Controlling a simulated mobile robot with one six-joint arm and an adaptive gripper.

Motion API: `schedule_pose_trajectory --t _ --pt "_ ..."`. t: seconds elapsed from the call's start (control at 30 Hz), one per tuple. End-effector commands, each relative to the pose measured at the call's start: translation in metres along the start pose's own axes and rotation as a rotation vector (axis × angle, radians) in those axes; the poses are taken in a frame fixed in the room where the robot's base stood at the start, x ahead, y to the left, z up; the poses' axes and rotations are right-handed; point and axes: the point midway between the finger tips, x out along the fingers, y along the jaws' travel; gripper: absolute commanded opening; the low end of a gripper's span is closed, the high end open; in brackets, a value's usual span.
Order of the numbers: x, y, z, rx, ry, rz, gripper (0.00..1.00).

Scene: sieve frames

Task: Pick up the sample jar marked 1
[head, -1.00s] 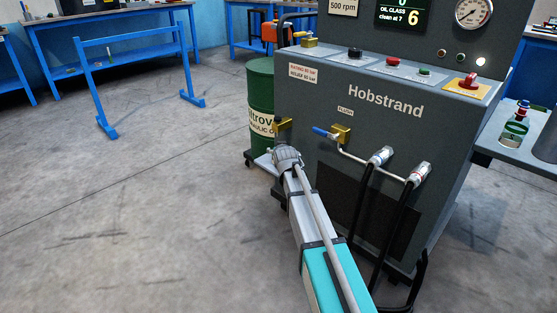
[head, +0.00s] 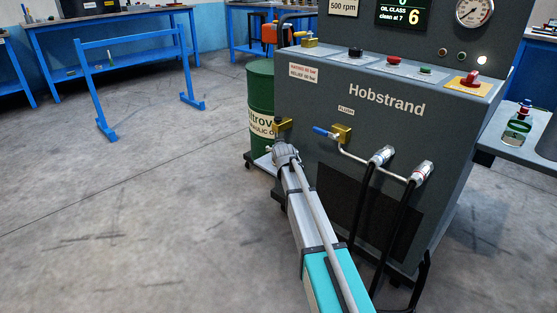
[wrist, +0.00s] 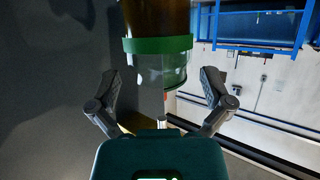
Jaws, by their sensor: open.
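In the wrist view, a clear glass jar (wrist: 160,68) with a green band and amber contents on one side of it stands between my fingers. No number is readable on it, so I cannot tell if it is the jar marked 1. My gripper (wrist: 161,78) is open, with a finger on each side of the glass and visible gaps. In the head view my gripper (head: 285,155) is just below the brass valve at the machine's left corner; the jar there is hidden.
The grey Hobstrand machine (head: 385,120) stands close on the right, with a blue-handled valve (head: 341,133) and black hoses. A green oil drum (head: 260,85) is behind its left corner. A blue frame (head: 135,75) stands at the left. The floor between is clear.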

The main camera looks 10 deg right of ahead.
Motion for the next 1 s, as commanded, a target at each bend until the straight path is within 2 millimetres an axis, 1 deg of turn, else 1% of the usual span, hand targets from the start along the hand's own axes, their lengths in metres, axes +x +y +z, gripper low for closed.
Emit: schedule_pose_trajectory --t 0.03,0.13,0.67,0.7,0.87,1.0 --pt "0.0064 0.0001 0.0007 0.0 0.0 0.0 1.0" --pt "0.0095 0.0002 0.0003 0.0 0.0 0.0 1.0" --pt "0.0088 0.0006 0.0 0.001 0.0 0.001 1.0" --pt "0.0088 0.0007 0.0 0.001 0.0 0.001 0.98" --pt "0.0088 0.0008 -0.0001 0.001 0.0 0.001 0.68" --pt "0.0088 0.0009 0.0 0.001 0.0 0.001 0.42"
